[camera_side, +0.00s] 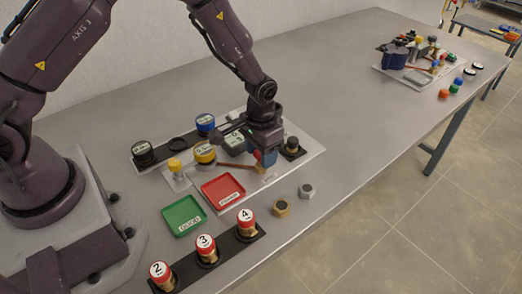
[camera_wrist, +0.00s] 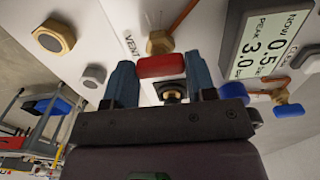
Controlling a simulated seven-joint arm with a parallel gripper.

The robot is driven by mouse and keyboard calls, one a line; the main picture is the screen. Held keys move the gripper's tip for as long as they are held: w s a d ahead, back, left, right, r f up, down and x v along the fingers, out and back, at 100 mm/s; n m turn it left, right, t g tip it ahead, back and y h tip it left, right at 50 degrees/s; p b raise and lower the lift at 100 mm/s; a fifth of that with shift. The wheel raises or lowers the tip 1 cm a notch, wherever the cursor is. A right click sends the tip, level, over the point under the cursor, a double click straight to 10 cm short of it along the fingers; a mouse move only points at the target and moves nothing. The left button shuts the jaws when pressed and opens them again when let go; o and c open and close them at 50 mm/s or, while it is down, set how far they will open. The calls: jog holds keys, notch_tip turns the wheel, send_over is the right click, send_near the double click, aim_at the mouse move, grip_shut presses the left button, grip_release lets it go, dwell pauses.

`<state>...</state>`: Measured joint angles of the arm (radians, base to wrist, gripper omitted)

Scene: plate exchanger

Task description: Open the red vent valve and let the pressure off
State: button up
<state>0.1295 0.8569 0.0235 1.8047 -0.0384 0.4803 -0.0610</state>
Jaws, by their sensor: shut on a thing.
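The red vent valve handle (camera_wrist: 160,66) lies crosswise between the blue fingers of my gripper (camera_wrist: 161,72) in the wrist view, and the fingers are shut on its two ends. A brass fitting (camera_wrist: 160,43) with a copper pipe sits beside the handle, next to the printed word VENT. A gauge display (camera_wrist: 270,42) at the right reads NOW 0.5 and PEAK 3.0. In the side view my gripper (camera_side: 265,158) is down at the white base plate (camera_side: 312,153), and it mostly hides the valve.
Several red-capped numbered parts (camera_side: 206,248) stand in a black rack near the table's front edge. A brass nut (camera_side: 281,208) and a silver nut (camera_side: 307,190) lie right of them.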

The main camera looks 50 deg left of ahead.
dwell(0.6)
jog(key=o, duration=0.9)
jog(key=shift+o, duration=0.2)
jog(key=shift+r, duration=0.1)
notch_tip(320, 180, up, 13)
